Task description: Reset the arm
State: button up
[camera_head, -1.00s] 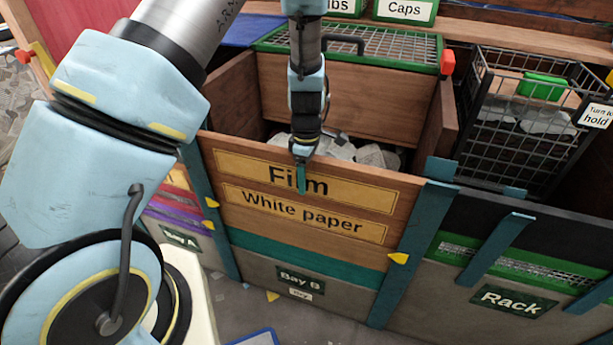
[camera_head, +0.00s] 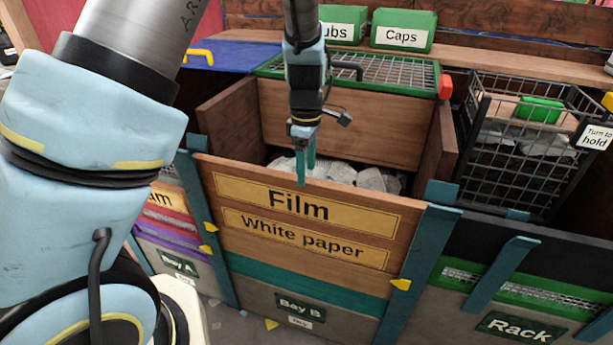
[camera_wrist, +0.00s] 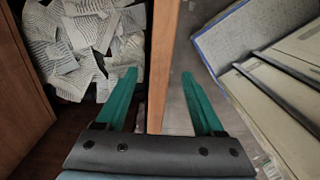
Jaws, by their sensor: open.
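My gripper (camera_head: 304,168) hangs with its fingers down at the front board of the wooden bay marked Film and White paper (camera_head: 310,222). In the wrist view my gripper (camera_wrist: 165,85) is open, with its two green fingers spread and nothing held. The top edge of the wooden board (camera_wrist: 163,65) shows between the fingers; I cannot tell whether they touch it. Crumpled printed paper (camera_wrist: 90,45) lies inside the bay, on the left side of that board.
A wire basket (camera_head: 520,140) holding a green block (camera_head: 541,110) stands at the right. Green boxes, one marked Caps (camera_head: 403,32), sit on the back shelf. A green-framed mesh lid (camera_head: 400,72) lies behind the bay. A grey-blue panel (camera_wrist: 245,40) is at the wrist view's right.

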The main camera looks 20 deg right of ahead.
dwell(0.4)
jog(key=s+a+r+m, duration=0.1)
jog(key=a+r+m, duration=0.2)
jog(key=a, duration=0.7)
jog(key=s+a+r+m+t, duration=0.1)
jog(key=a+m, duration=0.3)
jog(key=a, duration=0.7)
jog(key=s+a+r+m, duration=0.1)
jog(key=a+r+m, duration=0.2)
jog(key=a, duration=0.7)
jog(key=shift+a+r+m+t, duration=0.25)
jog(key=shift+r+m+t, duration=0.05)
jog(key=shift+r, duration=0.55)
